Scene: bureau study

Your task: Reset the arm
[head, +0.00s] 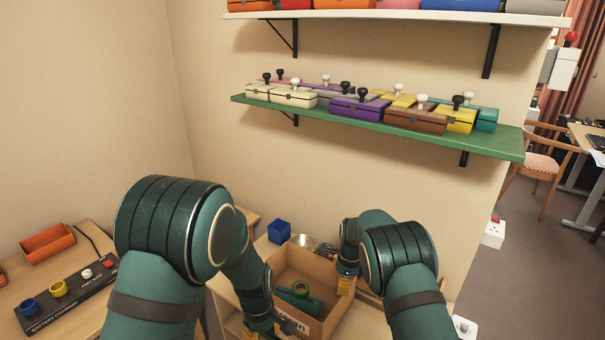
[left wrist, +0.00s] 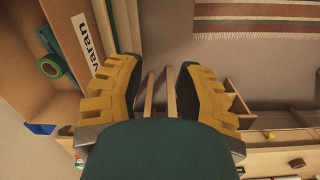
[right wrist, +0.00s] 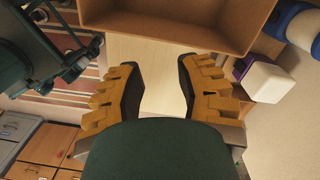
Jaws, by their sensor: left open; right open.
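My right gripper (head: 346,284) has its yellow fingers at the right rim of a cardboard box (head: 330,272) in the head view. In the right wrist view the right gripper (right wrist: 158,78) is open and empty, with the box (right wrist: 180,42) beyond its fingertips. My left arm reaches down in front of the box; its fingers are not clear in the head view. In the left wrist view the left gripper (left wrist: 166,78) is open and empty, with the box's labelled side (left wrist: 92,60) at its left.
A green tape-like item (head: 301,289) lies in the box. A battery charger (head: 68,302) and orange tray (head: 47,243) are on the left desk. A green shelf (head: 490,143) with several boxes hangs above.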

